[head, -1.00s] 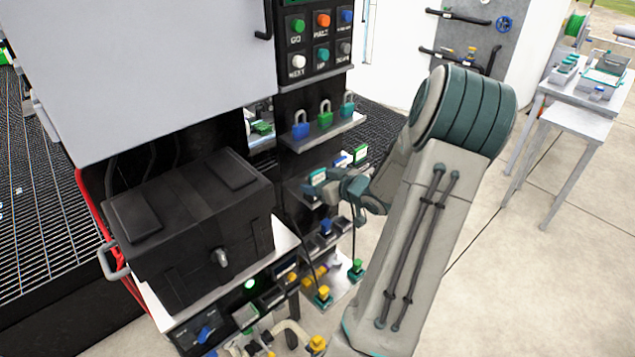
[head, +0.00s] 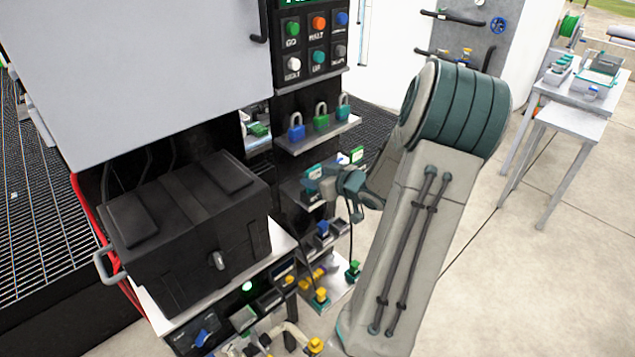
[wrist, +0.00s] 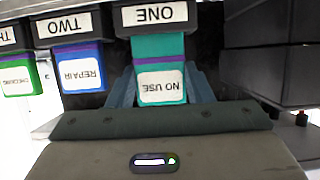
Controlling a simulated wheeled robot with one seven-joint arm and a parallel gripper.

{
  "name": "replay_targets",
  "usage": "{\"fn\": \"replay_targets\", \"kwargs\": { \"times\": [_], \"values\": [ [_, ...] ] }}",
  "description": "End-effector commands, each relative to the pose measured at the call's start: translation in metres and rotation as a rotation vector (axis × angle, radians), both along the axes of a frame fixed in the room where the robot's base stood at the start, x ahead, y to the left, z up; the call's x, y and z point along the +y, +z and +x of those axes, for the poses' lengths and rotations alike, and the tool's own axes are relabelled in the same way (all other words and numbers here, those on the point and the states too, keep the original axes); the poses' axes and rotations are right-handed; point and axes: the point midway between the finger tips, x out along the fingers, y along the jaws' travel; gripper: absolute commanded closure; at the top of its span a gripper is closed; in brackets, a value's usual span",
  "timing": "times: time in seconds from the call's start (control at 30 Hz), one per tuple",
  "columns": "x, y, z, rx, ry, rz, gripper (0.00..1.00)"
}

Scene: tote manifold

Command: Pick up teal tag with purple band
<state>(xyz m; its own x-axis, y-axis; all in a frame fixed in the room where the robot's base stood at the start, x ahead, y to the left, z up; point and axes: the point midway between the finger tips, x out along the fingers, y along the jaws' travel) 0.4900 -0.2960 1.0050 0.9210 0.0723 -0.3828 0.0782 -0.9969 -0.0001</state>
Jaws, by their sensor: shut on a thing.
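The teal tag with a purple band (wrist: 158,46) hangs below the slot marked ONE in the wrist view, its white label reading NO USE upside down. My gripper (wrist: 162,90) is shut on it, with a blue-grey finger on each side of the label. The tag's top is hidden behind the slot, and I cannot tell whether it is free of it. In the head view my gripper (head: 322,180) is at the rack on the cabinet's right side, with a bit of teal (head: 313,172) at its tip.
A blue REPAIR tag (wrist: 80,68) hangs at slot TWO, and a green tag (wrist: 18,78) hangs farther left. Dark boxes (wrist: 265,70) stand close on the right. Several padlocks (head: 320,122) sit on the shelf above my gripper. A black case (head: 185,225) is to the left.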

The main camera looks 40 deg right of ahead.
Motion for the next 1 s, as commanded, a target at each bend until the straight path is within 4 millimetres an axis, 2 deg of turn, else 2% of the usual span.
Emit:
{"fn": "replay_targets", "kwargs": {
  "times": [0.13,0.4,0.53,0.73,1.0],
  "values": [
    [-0.001,0.026,0.000,-0.002,0.000,-0.006,0.76],
    [-0.030,0.060,-0.057,0.000,-0.004,-0.005,0.76],
    [-0.040,0.075,-0.079,0.000,-0.003,-0.004,0.76],
    [-0.050,0.087,-0.099,0.000,-0.001,-0.002,0.76],
    [-0.052,0.091,-0.104,0.000,0.000,0.000,0.76]
  ]
}}
